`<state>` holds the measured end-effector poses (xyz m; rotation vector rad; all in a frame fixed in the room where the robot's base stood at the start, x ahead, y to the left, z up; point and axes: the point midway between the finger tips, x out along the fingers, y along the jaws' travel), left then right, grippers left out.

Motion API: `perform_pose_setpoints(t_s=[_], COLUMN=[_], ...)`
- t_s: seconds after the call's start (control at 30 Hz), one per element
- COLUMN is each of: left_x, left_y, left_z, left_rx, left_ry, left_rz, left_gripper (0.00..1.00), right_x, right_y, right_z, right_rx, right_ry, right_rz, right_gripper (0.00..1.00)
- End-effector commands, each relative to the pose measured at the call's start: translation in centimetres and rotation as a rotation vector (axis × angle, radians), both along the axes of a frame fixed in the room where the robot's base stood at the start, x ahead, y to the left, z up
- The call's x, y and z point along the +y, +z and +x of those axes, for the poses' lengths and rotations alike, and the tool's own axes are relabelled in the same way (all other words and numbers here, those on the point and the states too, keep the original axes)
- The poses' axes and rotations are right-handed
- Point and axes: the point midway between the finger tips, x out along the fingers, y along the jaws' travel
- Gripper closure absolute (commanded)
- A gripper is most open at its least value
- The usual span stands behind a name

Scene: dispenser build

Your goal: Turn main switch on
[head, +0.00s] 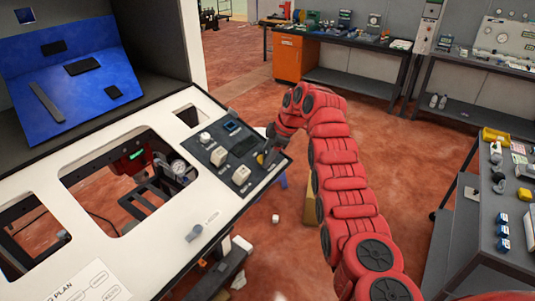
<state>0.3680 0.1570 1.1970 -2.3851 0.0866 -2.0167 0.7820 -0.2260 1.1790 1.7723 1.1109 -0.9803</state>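A dark control panel (236,157) is set in the right part of the white worktop (135,235). It carries several light switch-like blocks, one at its upper left (205,138), one in the middle (218,156) and one lower down (241,174). A blue-topped part (231,126) sits at its far edge. The labels are too small to read, so I cannot tell which is the main switch. My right gripper (268,156) is at the panel's right edge, pointing down. Its fingertips are small and dark, and contact is unclear. My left gripper is out of view.
A grey knob-like part (193,233) stands on the worktop near its front right edge. A gauge (179,168) shows within a worktop cutout. A blue board (75,80) leans behind. Cluttered benches stand at the back (350,42) and right (487,215), with open red floor between.

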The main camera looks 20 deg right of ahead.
Motion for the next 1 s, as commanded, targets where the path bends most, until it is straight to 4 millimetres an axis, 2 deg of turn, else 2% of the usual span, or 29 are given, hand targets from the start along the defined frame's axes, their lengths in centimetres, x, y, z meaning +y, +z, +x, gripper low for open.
perform_pose_setpoints(t_s=[0.03,0.3,0.57,1.0], left_x=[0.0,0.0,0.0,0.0], left_y=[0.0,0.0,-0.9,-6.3], left_z=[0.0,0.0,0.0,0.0], left_rx=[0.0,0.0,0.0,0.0], left_ry=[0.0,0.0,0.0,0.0], left_rz=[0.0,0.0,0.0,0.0], left_gripper=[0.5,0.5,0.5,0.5], right_x=[0.0,0.0,0.0,0.0], right_y=[0.0,0.0,-0.2,-0.6], right_z=[0.0,0.0,0.0,0.0], right_rx=[0.0,0.0,0.007,0.07], right_ry=[0.0,0.0,-0.029,-0.291], right_rz=[0.0,0.0,0.009,0.093], right_gripper=[0.48,0.96,0.96,0.96])
